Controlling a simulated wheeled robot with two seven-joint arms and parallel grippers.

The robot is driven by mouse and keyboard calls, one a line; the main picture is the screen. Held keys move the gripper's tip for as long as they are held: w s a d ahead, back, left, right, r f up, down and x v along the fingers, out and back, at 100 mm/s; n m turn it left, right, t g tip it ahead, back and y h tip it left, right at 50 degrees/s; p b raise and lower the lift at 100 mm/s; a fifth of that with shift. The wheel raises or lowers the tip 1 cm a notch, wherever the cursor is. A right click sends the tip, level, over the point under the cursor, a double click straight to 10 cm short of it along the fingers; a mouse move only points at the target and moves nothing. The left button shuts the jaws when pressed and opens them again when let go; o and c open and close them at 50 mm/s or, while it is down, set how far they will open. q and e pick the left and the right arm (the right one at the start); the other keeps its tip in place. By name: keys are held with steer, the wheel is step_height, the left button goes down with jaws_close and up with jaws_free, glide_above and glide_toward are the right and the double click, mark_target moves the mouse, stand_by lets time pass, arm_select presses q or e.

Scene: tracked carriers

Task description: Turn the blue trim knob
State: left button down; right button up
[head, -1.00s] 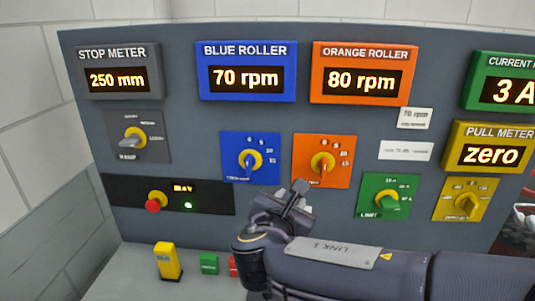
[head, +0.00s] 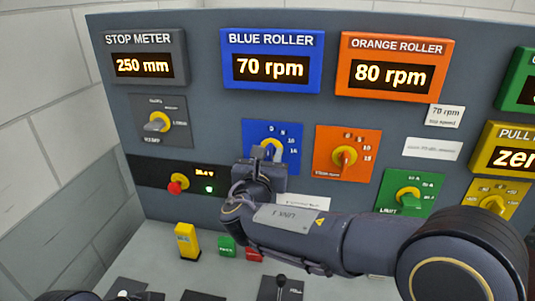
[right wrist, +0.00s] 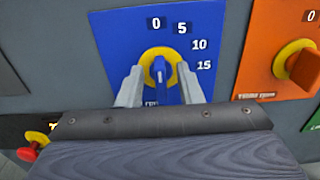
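The blue trim knob (right wrist: 160,68) is a blue grip bar on a yellow ring, mounted on a blue plate (right wrist: 110,45) marked 0, 5, 10 and 15. In the head view its plate (head: 290,130) is below the BLUE ROLLER display (head: 272,62), which reads 70 rpm. My right gripper (right wrist: 160,78) is open, with one finger on each side of the knob's bar and gaps showing. In the head view the right gripper (head: 267,152) covers the lower part of the knob.
The orange knob (head: 343,158) is close to the right. The red button (head: 175,188) is at the lower left, below the grey knob (head: 157,122). A green knob (head: 410,196) is near my right forearm. A yellow block (head: 187,240) stands on the ledge below.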

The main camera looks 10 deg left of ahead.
steer(key=shift+c, duration=0.2)
jaws_close()
steer(key=shift+f, duration=0.1)
steer(key=shift+f+m+b, duration=0.1)
steer(key=shift+m+b, duration=0.2)
steer(key=shift+b, duration=0.4)
steer(key=m+b, duration=0.3)
steer(key=b, duration=0.1)
steer(key=m+b, duration=0.2)
steer(key=b, duration=0.2)
steer(key=m+b, duration=0.3)
steer(key=b, duration=0.2)
steer(key=shift+d+f+m, duration=0.3)
steer(key=shift+d, duration=0.1)
steer(key=shift+r+m+b, duration=0.1)
steer(key=shift+m+b, duration=1.1)
steer(key=shift+m, duration=0.1)
